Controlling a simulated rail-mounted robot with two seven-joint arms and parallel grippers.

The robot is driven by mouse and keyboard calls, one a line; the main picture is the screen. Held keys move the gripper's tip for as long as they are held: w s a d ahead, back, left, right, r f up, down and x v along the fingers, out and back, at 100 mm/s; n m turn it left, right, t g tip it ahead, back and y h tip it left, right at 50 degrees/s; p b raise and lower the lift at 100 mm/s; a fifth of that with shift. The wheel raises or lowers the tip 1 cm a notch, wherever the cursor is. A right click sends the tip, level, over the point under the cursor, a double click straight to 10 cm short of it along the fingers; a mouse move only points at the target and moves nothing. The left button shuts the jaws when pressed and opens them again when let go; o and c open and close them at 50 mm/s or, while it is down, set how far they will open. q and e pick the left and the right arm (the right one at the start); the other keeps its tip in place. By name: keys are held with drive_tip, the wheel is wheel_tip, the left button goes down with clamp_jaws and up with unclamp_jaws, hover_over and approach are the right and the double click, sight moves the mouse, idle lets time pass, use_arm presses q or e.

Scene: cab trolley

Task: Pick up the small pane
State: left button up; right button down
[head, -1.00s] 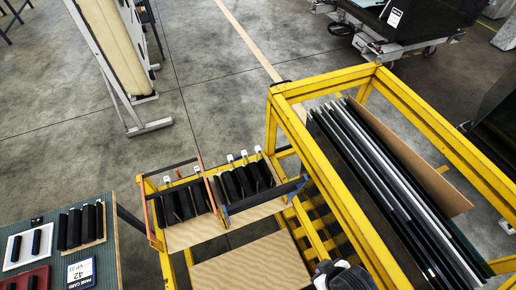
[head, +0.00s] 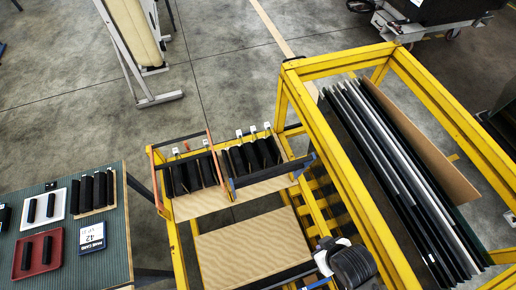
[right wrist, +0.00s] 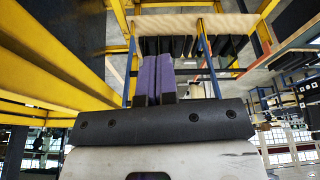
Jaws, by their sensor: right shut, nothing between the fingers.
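Several small dark panes (head: 190,175) stand upright in the left half of a low rack on the yellow cab trolley (head: 335,140), and more (head: 250,155) stand in its right half; some have white tags. I cannot tell which is the small pane. Large panes (head: 385,170) lean inside the tall yellow frame. In the right wrist view, dark panes (right wrist: 228,45) hang into view below a wooden board. My right gripper (right wrist: 155,58) shows there with its purple fingers together and empty, apart from the panes. My left gripper is not in view.
A bare wooden shelf (head: 255,250) lies before the rack. Yellow posts stand close around my right arm.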

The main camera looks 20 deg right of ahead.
drive_tip(key=shift+d, duration=0.15)
drive_tip(key=c, duration=1.7)
unclamp_jaws()
drive_tip(key=shift+c, duration=0.2)
drive_tip(key=o, duration=0.6)
